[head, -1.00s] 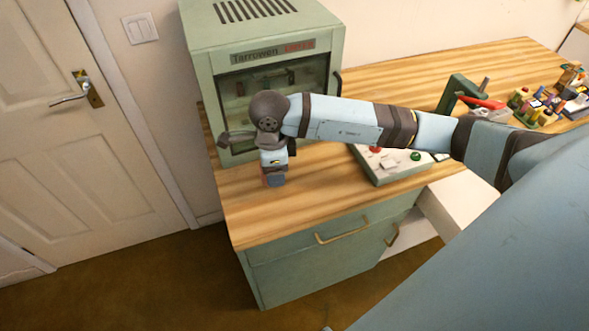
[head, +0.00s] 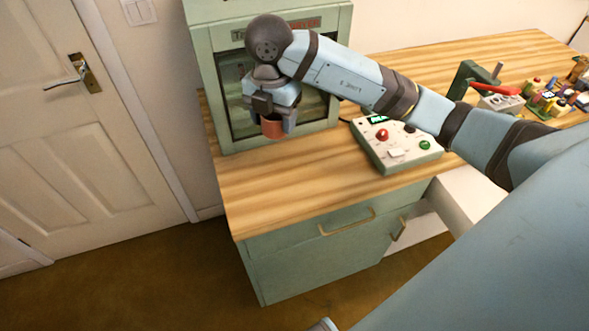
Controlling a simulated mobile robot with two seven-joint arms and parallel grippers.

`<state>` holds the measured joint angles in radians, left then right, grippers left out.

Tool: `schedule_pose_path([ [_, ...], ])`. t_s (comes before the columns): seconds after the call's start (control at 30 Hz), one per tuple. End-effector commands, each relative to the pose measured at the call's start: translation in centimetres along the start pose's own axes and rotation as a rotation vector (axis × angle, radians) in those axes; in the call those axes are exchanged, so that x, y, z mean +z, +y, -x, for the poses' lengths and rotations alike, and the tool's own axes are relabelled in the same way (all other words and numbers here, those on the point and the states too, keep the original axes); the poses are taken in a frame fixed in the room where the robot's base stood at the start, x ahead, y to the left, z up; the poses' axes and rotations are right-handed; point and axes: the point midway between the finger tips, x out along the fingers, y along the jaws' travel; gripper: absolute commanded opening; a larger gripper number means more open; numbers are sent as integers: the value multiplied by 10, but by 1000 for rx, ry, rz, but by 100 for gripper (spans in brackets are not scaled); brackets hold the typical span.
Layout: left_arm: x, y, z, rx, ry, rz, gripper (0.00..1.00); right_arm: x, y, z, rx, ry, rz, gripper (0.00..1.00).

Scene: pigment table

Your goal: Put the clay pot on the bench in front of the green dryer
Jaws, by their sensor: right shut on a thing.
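The clay pot (head: 272,128) is small and reddish-brown, and its upper part is hidden by my fingers. My right gripper (head: 272,122) points down and is shut on the pot. It holds the pot in front of the lower door of the green dryer (head: 213,75), seemingly a little above the bench. The wooden bench (head: 285,185) is bare just in front of the dryer. The dryer's glass door looks closed and is partly covered by my right arm. My left gripper is not in view.
A control box (head: 395,155) with red and green buttons stands right of the dryer. A green device with a red handle (head: 490,89) and several small coloured items (head: 550,100) are farther right. The bench's front left is clear.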

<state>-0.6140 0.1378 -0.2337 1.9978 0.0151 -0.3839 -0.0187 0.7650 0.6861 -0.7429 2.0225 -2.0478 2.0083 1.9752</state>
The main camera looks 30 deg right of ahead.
Motion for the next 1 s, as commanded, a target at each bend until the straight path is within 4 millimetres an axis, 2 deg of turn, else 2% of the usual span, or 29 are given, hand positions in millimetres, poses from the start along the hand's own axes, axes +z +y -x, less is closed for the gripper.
schedule_pose_path([
  [0.07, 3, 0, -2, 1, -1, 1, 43, -1, 0, -12, -3, 5, -17, 32],
  [0.27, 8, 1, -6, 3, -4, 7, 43, -2, -1, -62, -6, 7, -19, 32],
  [0.5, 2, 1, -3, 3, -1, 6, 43, -1, -1, -122, -5, 3, -18, 32],
  [0.6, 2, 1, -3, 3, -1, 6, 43, 0, -1, -141, -4, 2, -17, 32],
  [0.87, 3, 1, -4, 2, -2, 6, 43, 0, -1, -161, -3, 2, -16, 32],
  [1.0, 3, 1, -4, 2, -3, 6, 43, -1, -1, -181, -4, 2, -17, 32],
])
